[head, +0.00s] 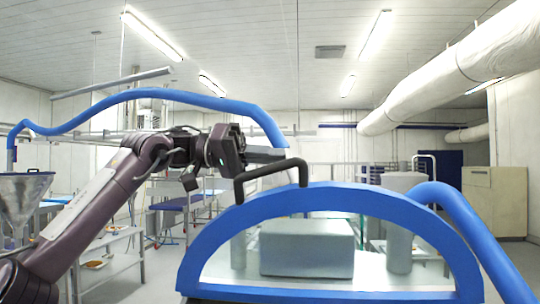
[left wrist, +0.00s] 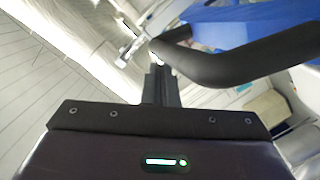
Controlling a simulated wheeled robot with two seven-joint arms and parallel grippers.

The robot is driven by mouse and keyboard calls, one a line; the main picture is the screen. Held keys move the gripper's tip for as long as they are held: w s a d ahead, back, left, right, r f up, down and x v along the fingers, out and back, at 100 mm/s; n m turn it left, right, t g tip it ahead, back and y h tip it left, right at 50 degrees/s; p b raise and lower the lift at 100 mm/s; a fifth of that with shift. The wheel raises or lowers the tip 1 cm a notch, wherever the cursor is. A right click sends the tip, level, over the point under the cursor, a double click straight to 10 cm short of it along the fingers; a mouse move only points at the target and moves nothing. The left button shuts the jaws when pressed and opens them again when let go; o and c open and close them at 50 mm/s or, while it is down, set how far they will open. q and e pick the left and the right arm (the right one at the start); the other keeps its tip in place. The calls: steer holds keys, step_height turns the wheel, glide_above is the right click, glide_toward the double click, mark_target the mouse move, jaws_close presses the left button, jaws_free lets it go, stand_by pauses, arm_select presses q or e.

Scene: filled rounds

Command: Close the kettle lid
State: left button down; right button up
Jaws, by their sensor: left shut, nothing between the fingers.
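The kettle lid (head: 337,197) stands raised in front of me in the head view, a blue half-round frame with a see-through middle. Its black bent handle (head: 268,175) is at the upper left of the frame. My left gripper (head: 272,155) is shut and empty, close by the handle's top bar. In the left wrist view the closed fingers (left wrist: 160,85) point toward the bar's near end, and the dark handle (left wrist: 245,60) runs off to the right. I cannot tell whether the fingers touch it. The kettle body is not clearly seen. My right gripper is out of view.
A blue hose (head: 150,95) arches behind my left arm, and a blue tube (head: 460,215) curves down at the right. A metal funnel (head: 22,195) stands at the far left. A grey block (head: 307,248) shows through the lid. A beige cabinet (head: 494,200) is at the back right.

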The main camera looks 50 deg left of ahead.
arm_select(q)
steer(key=shift+s, duration=0.1)
